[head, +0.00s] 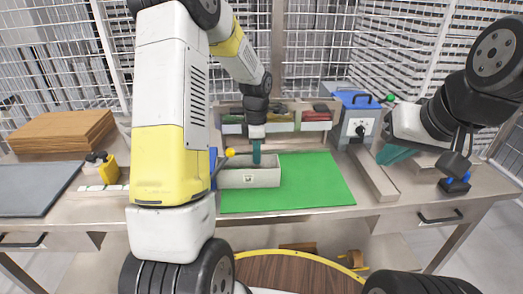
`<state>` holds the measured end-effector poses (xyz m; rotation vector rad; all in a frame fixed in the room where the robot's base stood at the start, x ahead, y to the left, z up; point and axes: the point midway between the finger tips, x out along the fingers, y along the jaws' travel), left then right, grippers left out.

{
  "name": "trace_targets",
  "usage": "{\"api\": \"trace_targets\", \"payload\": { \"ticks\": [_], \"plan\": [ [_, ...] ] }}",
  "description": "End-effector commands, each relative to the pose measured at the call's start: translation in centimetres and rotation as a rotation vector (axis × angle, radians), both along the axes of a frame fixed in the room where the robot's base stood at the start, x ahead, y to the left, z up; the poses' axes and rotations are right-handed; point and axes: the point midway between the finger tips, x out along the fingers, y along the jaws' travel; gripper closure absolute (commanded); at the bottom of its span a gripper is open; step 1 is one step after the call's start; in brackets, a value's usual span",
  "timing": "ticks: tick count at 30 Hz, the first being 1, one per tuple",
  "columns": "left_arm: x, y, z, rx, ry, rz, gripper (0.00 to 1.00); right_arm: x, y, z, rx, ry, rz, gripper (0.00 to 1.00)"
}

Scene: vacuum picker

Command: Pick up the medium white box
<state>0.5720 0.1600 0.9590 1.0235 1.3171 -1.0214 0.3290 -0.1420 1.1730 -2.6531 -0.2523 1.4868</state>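An open-topped off-white box (250,179) with a small square mark on its front sits at the left part of the green mat (310,185). It is the only box-like white container I can make out, and its left end is partly covered by my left arm. My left gripper (256,160) points straight down with its teal fingers at the box's back side or opening. I cannot tell whether the fingers touch it or how far apart they are. My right gripper (392,156) has teal fingers, hangs over the right part of the table and is away from the box.
A blue and grey machine (357,118) stands at the back right. A rack of coloured bins (280,121) is behind the mat. Brown boards (63,132), a dark grey mat (38,188) and a yellow tool (108,170) lie at the left. The mat's right part is clear.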

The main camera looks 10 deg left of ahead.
Motion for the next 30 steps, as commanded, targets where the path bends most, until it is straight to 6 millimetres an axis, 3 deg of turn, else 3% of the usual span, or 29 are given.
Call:
{"api": "trace_targets", "payload": {
  "ticks": [8, 21, 30],
  "plan": [
    [0.0, -2.3, 1.9, -0.002, -0.001, -0.007, 1.00, 0.0, 0.0, 0.0, 0.000, 0.000, 0.000, 1.00],
    [-0.2, -11.2, 6.4, -0.002, 0.000, -0.006, 1.00, 0.0, 0.0, 0.0, 0.000, 0.000, 0.000, 1.00],
    [-0.3, -13.8, 8.2, -0.001, 0.000, -0.001, 1.00, 0.0, 0.0, 0.0, 0.000, 0.000, 0.000, 1.00]
  ]
}}
